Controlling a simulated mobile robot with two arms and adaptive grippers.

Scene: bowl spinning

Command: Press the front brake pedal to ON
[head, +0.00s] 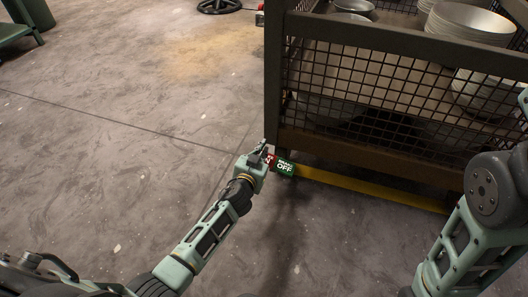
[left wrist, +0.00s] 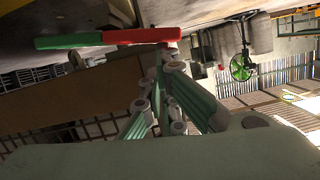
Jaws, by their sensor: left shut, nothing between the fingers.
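The front brake pedal is a small two-part bar low at the near left corner of the mesh crate. Its green part (head: 284,167) reads OFF, and its red part (head: 269,159) is partly hidden behind my left gripper (head: 260,150). The left gripper is shut and empty, right at the red part. In the left wrist view the red part (left wrist: 142,35) and green part (left wrist: 70,41) form one long bar, with my shut fingers (left wrist: 164,52) close beside the red part. I cannot tell whether they touch it. My right gripper is out of view.
The crate (head: 400,50) with dark frame and mesh sides holds several metal bowls (head: 470,20). A yellow bar (head: 370,186) runs along its lower edge. The concrete floor (head: 110,110) to the left is clear. A black round base (head: 219,6) stands far back.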

